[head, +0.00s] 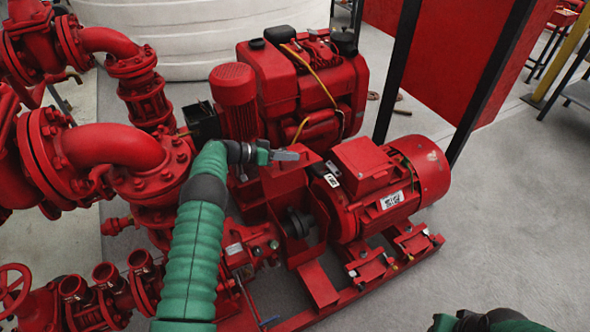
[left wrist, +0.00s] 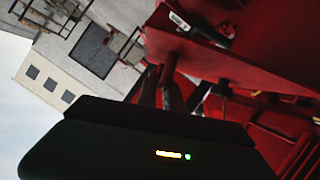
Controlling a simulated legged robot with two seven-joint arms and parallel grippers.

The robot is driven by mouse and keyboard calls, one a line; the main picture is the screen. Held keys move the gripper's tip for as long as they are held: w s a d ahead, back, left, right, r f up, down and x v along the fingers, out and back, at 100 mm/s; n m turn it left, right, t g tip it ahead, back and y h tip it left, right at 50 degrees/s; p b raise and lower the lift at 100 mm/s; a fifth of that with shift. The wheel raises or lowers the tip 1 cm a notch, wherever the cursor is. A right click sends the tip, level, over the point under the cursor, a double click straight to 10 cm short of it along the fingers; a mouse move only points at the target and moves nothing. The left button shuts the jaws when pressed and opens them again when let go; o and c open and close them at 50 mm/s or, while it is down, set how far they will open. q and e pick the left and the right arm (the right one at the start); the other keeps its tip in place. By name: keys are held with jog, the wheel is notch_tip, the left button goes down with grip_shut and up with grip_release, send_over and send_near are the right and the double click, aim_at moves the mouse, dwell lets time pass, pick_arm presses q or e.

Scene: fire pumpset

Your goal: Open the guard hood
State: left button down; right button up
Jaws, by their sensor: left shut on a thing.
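The guard hood (head: 285,178) is a red sheet-metal cover between the pump and the red electric motor (head: 385,185). It appears raised, with the dark shaft coupling (head: 298,222) showing below it. My left gripper (head: 287,155) is at the hood's upper edge, shut on it. In the left wrist view, the fingers (left wrist: 168,85) meet the red hood panel (left wrist: 215,60); the exact contact is partly hidden by the dark gripper body. Of my right arm, only a green and black part shows at the bottom edge of the head view; its gripper is out of frame.
A red engine (head: 305,90) stands behind the hood. Red pipes and flanges (head: 120,150) crowd the left side. A white tank (head: 200,35) is at the back. A red panel on black posts (head: 450,60) stands behind the motor. The grey floor (head: 520,210) at right is clear.

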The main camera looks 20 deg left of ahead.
pick_arm(q)
jog(key=shift+w+a+f, duration=0.2)
jog(key=shift+a, duration=0.3)
